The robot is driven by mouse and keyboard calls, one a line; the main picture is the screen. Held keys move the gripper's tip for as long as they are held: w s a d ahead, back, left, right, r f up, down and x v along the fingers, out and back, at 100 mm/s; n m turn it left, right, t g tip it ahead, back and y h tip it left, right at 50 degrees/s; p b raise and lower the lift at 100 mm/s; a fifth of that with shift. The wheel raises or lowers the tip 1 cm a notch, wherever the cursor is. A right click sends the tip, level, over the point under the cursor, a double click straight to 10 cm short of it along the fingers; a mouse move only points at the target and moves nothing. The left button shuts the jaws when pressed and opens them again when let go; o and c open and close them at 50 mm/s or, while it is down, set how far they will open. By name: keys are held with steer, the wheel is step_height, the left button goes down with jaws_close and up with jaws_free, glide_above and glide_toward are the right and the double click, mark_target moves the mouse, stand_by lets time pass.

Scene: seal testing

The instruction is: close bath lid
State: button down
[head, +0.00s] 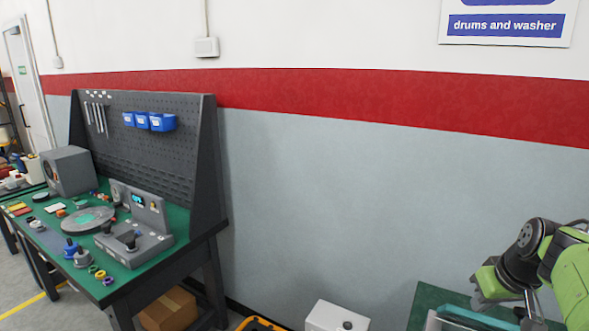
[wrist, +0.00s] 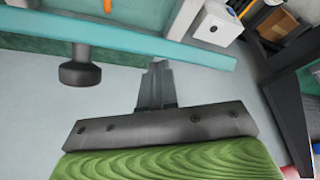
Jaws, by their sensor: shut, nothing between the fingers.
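In the wrist view my gripper (wrist: 157,68) is shut and empty, its dark fingertips together near the middle. A long teal bar (wrist: 120,38), which looks like an edge of the bath lid, crosses the view just beyond the fingertips. A dark round knob (wrist: 80,73) on a short stem sticks out from the bar, left of the fingers and apart from them. In the head view a teal strip (head: 468,315) shows at the bottom right, below my green arm. The bath body is mostly out of frame, and I cannot tell the lid's full angle.
A green-topped bench (head: 428,300) is cut off at the bottom right. A white box (head: 335,318) stands left of it and shows in the wrist view (wrist: 215,25). A cluttered workbench (head: 170,250) with a pegboard (head: 150,150) is on the left. A wall runs behind.

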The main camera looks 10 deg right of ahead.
steer(key=shift+s+a, duration=0.15)
steer(key=shift+s+f, duration=0.1)
steer(key=shift+f, duration=0.25)
steer(key=s+a+f+b, duration=0.1)
steer(key=b, duration=0.1)
steer(key=s+a+f+b, duration=0.1)
steer(key=f+b, duration=0.1)
steer(key=shift+s+a+f, duration=0.2)
steer(key=shift+s+a, duration=0.05)
steer(key=shift+s, duration=0.15)
